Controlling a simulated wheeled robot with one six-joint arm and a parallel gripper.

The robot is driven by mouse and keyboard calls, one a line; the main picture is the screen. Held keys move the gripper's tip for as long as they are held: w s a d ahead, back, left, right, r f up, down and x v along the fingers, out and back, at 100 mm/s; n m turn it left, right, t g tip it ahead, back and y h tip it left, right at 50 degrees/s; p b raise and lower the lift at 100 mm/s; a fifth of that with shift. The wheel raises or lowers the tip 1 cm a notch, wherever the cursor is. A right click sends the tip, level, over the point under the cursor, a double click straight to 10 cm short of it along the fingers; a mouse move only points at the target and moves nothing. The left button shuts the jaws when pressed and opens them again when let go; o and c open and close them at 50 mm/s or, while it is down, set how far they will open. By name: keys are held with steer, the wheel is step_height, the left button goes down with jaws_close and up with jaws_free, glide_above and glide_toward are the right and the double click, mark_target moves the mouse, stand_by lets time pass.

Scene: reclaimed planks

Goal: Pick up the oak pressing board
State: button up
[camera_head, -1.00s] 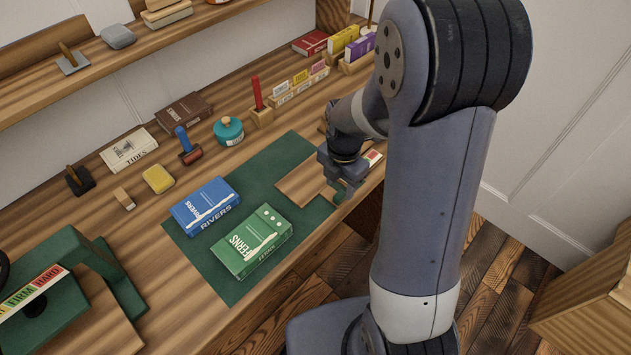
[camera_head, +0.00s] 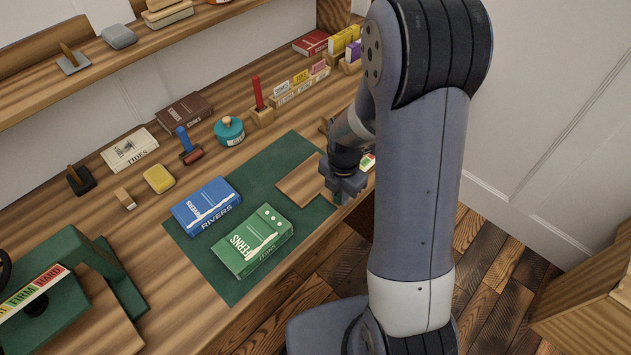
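The oak pressing board appears to be the flat brown wooden board (camera_head: 300,186) lying on the right part of the green mat (camera_head: 218,277). My gripper (camera_head: 338,194) is low at the board's right end, pointing down, and hides that end. The fingertips are small and partly covered by the gripper body, so I cannot tell whether they are open or touch the board. The board looks flat on the mat.
A blue Rivers book (camera_head: 205,204) and a green Ferns book (camera_head: 252,240) lie on the mat left of the board. A green press (camera_head: 75,275) stands at the left. Brushes, a teal pot (camera_head: 229,131) and card holders (camera_head: 300,86) line the bench behind.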

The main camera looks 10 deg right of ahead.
jaws_close()
steer(key=shift+r, duration=0.15)
